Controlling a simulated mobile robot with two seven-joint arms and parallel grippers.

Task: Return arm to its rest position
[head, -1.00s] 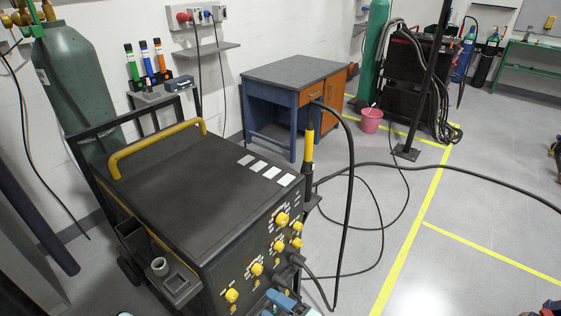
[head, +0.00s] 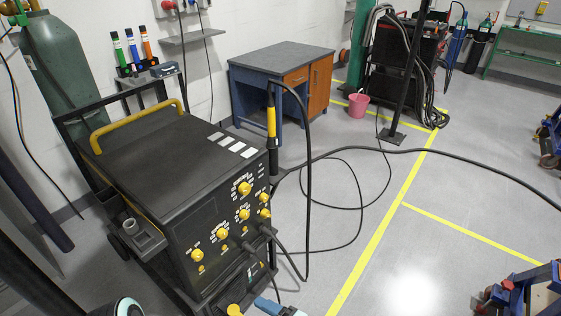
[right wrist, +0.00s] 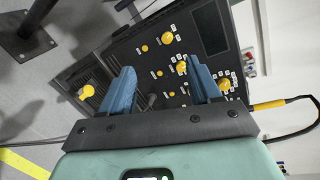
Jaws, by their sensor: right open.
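My right gripper (right wrist: 162,68) is open and empty in the right wrist view, its two blue fingers spread before the front panel of the black welding machine (right wrist: 150,68). A gap to the panel is hard to judge. In the head view, a blue finger of my right gripper (head: 268,305) shows at the bottom edge, low in front of the machine (head: 140,150); the rest is cut off. A rounded dark and teal part of my own arm shows at the bottom left. My left gripper is not in view.
A yellow-handled torch (head: 271,122) stands at the machine's right side, its black cable looping over the floor. A blue desk (head: 283,62), a pink bucket (head: 358,106) and a dark post (head: 405,80) stand behind. Blue frames (head: 525,290) are at the right.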

